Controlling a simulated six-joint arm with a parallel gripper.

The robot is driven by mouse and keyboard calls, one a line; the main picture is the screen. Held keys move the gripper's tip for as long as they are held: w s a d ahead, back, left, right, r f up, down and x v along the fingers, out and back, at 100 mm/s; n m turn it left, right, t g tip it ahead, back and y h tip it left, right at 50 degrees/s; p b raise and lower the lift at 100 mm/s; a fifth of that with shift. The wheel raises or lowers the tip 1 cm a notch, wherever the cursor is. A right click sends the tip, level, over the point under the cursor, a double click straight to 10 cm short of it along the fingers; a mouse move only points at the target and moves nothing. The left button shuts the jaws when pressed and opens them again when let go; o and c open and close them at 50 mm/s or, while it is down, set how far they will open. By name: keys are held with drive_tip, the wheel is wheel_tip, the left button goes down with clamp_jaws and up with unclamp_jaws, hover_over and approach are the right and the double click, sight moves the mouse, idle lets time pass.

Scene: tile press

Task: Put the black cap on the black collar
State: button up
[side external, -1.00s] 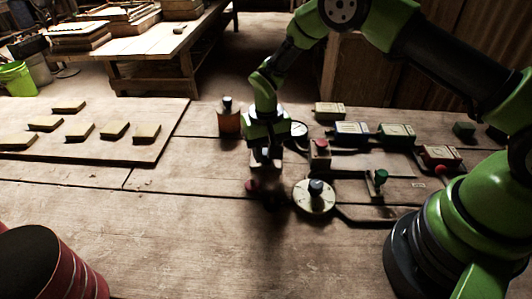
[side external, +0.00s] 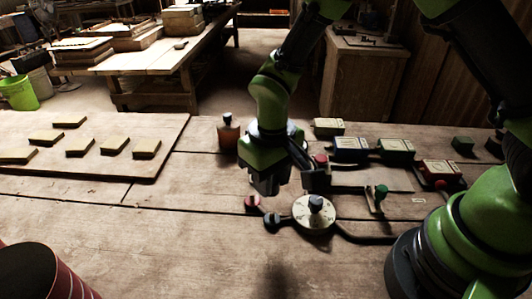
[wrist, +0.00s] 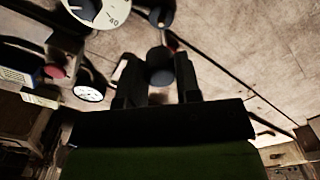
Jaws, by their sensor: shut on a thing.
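My gripper (wrist: 158,88) is shut on a dark, rounded cylinder, the black cap (wrist: 160,64), which sits between its two fingers in the wrist view. In the side view my gripper (side external: 268,186) hangs above the bench, and the cap is hard to make out there. The black collar (side external: 272,221) stands on the bench, below my gripper and left of the dial. It also shows at the top of the wrist view (wrist: 161,14). The cap is apart from this collar.
A red collar (side external: 252,202) lies close to the black one. A white dial (side external: 314,213) with a dark knob stands just right. Labelled boxes (side external: 350,149) and a green-topped lever (side external: 380,192) are farther right.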

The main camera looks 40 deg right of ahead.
drive_tip(key=shift+s+a+f, duration=0.15)
drive_tip(key=shift+s, duration=0.15)
drive_tip(key=shift+f, duration=2.8)
drive_tip(key=shift+f, duration=0.55)
drive_tip(key=o, duration=0.6)
drive_tip(key=shift+r, duration=5.45)
